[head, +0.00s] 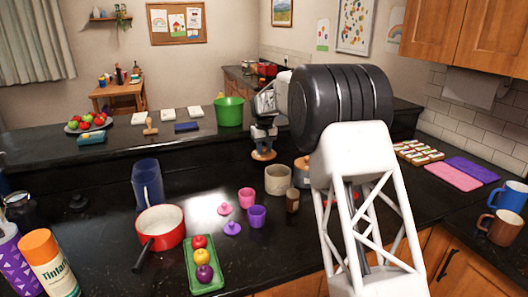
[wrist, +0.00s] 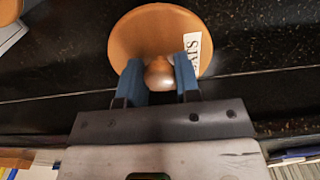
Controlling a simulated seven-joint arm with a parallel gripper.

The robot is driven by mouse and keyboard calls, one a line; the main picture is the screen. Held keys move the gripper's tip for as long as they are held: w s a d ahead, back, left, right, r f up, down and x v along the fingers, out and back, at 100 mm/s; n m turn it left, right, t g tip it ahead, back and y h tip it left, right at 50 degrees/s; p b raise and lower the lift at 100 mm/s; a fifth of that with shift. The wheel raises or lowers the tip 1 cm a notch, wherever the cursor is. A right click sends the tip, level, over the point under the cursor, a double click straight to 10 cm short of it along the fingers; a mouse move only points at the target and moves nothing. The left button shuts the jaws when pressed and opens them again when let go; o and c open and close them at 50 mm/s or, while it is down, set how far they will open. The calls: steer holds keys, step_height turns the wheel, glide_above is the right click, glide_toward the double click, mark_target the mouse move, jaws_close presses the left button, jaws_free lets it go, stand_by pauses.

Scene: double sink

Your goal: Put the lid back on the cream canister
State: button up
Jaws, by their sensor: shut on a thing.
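My gripper (wrist: 160,75) is shut on the knob of a round orange-brown lid (wrist: 138,38). Its blue fingers stand on both sides of the shiny knob, and a white label with partly hidden letters shows at the lid's right. In the head view the lid (head: 263,156) hangs below my gripper (head: 263,144), near the raised counter's front edge. I cannot tell how high it is. The cream canister (head: 278,181) stands upright on the lower counter, below and slightly right of the lid in the picture. Its top looks open.
A brown-topped canister (head: 302,172) stands right of the cream one, partly behind my arm. A small brown jar (head: 292,201), pink cup (head: 247,197) and purple cup (head: 257,216) stand close by. A red pot (head: 161,226) and green tray (head: 204,272) are further left.

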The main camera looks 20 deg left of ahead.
steer(key=shift+r, duration=0.1)
stand_by(0.5)
steer(key=s+d+r, duration=0.5)
steer(key=s+d, duration=0.2)
steer(key=d, duration=0.2)
steer(key=shift+s+d+r, duration=0.15)
stand_by(0.4)
steer(key=shift+f, duration=0.2)
steer(key=shift+f, duration=2.95)
steer(key=shift+f, duration=0.25)
stand_by(1.0)
steer(key=o, duration=1.5)
